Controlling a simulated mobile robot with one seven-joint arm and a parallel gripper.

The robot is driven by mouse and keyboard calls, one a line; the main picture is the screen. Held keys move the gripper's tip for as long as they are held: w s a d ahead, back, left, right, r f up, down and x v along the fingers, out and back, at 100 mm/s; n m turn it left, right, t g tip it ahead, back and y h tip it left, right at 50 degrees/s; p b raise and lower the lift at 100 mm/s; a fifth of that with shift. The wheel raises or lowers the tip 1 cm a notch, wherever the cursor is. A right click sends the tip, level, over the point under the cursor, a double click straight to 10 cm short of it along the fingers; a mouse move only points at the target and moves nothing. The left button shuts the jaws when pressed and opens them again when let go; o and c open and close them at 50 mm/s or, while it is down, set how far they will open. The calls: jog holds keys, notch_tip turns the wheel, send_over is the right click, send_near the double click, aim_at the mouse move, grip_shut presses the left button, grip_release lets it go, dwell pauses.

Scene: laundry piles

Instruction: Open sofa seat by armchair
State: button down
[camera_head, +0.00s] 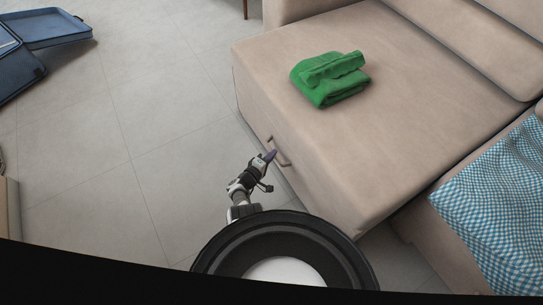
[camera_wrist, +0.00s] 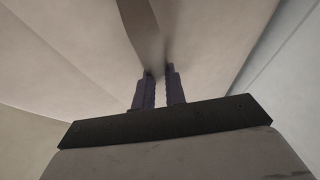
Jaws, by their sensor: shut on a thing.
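The beige sofa seat (camera_head: 390,110) fills the right half of the head view, with a handle (camera_head: 281,153) on its front face. My gripper (camera_head: 271,155) is at this handle. In the wrist view the gripper (camera_wrist: 159,78) has its two dark fingers on either side of the handle strip (camera_wrist: 143,35), shut on it. The contact at the fingertips is small and dim. The sofa's beige surface (camera_wrist: 65,55) surrounds the handle in the wrist view.
A folded green cloth (camera_head: 330,78) lies on the seat. A blue-and-white checked cloth (camera_head: 495,205) lies on the beige section at the lower right. An open blue suitcase (camera_head: 48,30) is on the floor at the upper left. The tiled floor (camera_head: 130,130) left of the sofa is clear.

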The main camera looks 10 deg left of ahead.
jog(key=shift+s+f, duration=0.1)
jog(key=c, duration=1.5)
grip_release()
jog(key=shift+o, duration=0.2)
jog(key=p+v, duration=0.6)
jog(key=v, duration=0.7)
jog(key=shift+s+a+r, duration=0.2)
jog(key=shift+s+a, duration=0.05)
jog(key=shift+s, duration=0.05)
